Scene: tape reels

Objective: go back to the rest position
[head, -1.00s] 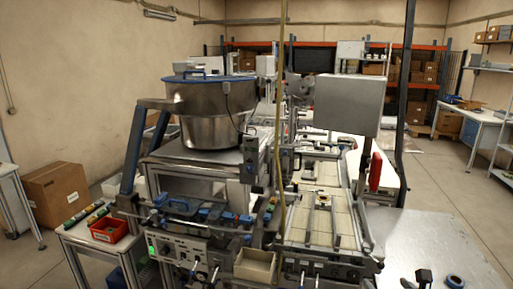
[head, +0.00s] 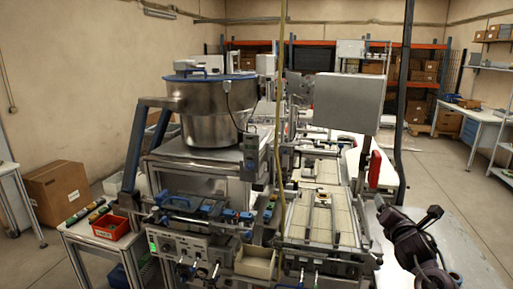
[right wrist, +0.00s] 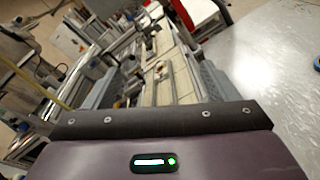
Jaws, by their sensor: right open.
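My right arm (head: 405,240) stands at the lower right of the head view, above the grey table (head: 460,235). In the right wrist view the dark body of my right gripper (right wrist: 160,140) fills the bottom, with a lit green indicator. Its jaws are open, and I see nothing held; the fingertips are not clear to me. A blue tape reel (head: 456,277) lies on the table at the bottom right, partly behind my arm. A blue reel also shows at the right edge of the right wrist view (right wrist: 317,63). My left gripper is not in view.
The machine with pale conveyor lanes (head: 335,222) stands just left of my right arm. A steel bowl (head: 212,115) and a grey box (head: 348,104) rise above it. A red bin (head: 110,228) sits at the left. The far right of the table is clear.

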